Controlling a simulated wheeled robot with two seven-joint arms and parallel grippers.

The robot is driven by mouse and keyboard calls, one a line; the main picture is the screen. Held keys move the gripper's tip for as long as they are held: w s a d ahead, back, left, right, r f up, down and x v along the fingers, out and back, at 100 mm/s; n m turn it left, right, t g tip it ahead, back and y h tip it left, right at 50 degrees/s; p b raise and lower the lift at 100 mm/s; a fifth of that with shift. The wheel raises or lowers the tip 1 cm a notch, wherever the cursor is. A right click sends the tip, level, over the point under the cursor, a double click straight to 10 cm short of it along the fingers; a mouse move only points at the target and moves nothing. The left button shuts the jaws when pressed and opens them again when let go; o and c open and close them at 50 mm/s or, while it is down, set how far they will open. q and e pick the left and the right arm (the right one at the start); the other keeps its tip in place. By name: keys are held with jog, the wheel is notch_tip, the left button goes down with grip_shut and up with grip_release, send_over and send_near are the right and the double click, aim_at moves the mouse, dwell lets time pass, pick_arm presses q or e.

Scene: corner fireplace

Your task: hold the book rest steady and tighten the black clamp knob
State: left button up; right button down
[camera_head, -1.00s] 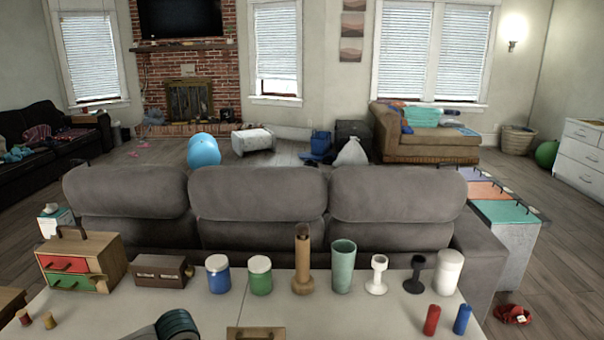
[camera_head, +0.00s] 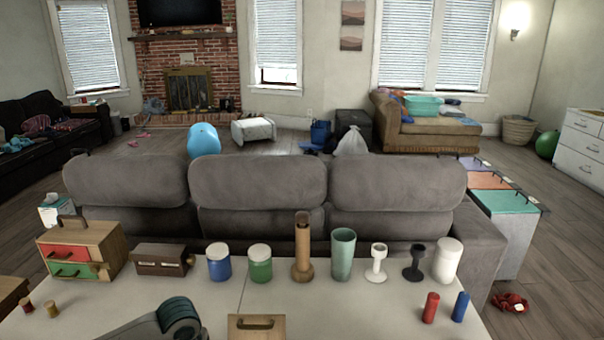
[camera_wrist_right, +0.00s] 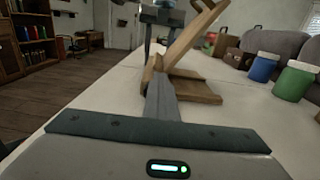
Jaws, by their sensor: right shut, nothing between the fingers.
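In the right wrist view the wooden book rest (camera_wrist_right: 190,88) stands on the white table, with a slanted board above a flat base. My right gripper (camera_wrist_right: 161,82) is shut and empty, its tip close in front of the rest's base; I cannot tell whether they touch. My left gripper (camera_wrist_right: 162,16) shows behind the rest, pointing down beside its board; its grip is unclear. The black clamp knob is not clearly visible. In the head view a wooden panel with a dark handle (camera_head: 257,326) shows at the bottom edge; I cannot tell whether it belongs to the rest.
A row of things stands along the table's far side: a drawer box (camera_head: 98,240), a blue jar (camera_head: 219,264), a green jar (camera_head: 260,265), a wooden holder (camera_head: 302,255) and a green cup (camera_head: 342,255). Red (camera_head: 430,307) and blue (camera_head: 461,307) cylinders stand at right. A grey sofa (camera_head: 265,195) is behind.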

jog(key=shift+s+f, duration=0.1)
jog(key=shift+s, duration=0.65)
jog(key=shift+s+f, duration=0.15)
jog(key=shift+s, duration=0.2)
jog(key=shift+s+r, duration=0.1)
jog(key=shift+r, duration=0.35)
dwell(0.4)
jog(key=shift+d, duration=3.05)
jog(key=shift+w+d, duration=0.25)
jog(key=shift+w, duration=0.35)
jog(key=shift+w+d, duration=0.2)
jog(key=shift+w, duration=0.4)
